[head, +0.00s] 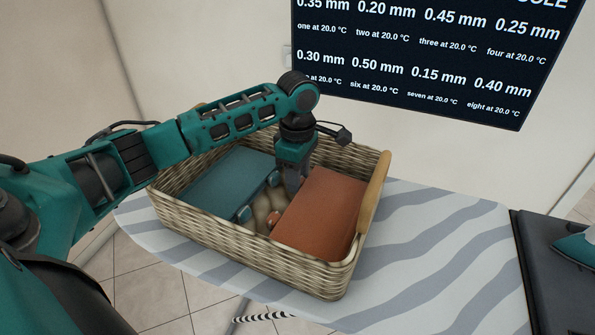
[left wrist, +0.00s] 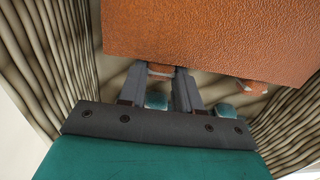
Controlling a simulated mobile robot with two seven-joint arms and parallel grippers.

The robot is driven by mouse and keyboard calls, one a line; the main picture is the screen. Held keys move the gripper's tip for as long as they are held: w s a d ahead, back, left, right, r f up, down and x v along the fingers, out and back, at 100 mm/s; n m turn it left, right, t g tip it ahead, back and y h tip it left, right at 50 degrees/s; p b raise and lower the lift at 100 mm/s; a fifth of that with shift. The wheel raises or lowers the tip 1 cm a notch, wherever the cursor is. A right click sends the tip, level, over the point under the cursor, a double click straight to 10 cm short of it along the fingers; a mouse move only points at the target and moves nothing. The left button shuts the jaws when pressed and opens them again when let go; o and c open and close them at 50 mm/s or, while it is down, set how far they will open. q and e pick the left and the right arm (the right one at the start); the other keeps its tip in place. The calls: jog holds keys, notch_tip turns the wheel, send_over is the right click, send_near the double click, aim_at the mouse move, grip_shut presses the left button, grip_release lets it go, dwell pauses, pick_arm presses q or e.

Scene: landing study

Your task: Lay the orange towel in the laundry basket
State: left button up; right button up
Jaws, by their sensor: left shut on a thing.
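The orange towel (head: 318,212), a flat folded block, is inside the wicker laundry basket (head: 250,255), in its right half. My left gripper (head: 292,185) reaches down into the basket from above, at the towel's left edge. In the left wrist view, my left gripper (left wrist: 168,82) is shut on a small tab at the edge of the orange towel (left wrist: 210,40). The towel looks level and low in the basket; whether it touches the bottom is hidden. My right gripper is not in view.
A teal folded towel (head: 228,183) lies in the basket's left half. The basket has a wooden handle (head: 372,205) on its right and stands on a striped ironing board (head: 430,245). A teal iron (head: 575,248) stands at the far right. A dark display (head: 430,55) hangs behind.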

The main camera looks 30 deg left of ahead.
pick_arm(q)
jog(key=shift+f, duration=0.35)
dwell(0.3)
jog(key=o, duration=1.1)
jog(key=shift+c, duration=0.2)
notch_tip(320, 180, up, 22)
dwell(1.0)
dwell(0.5)
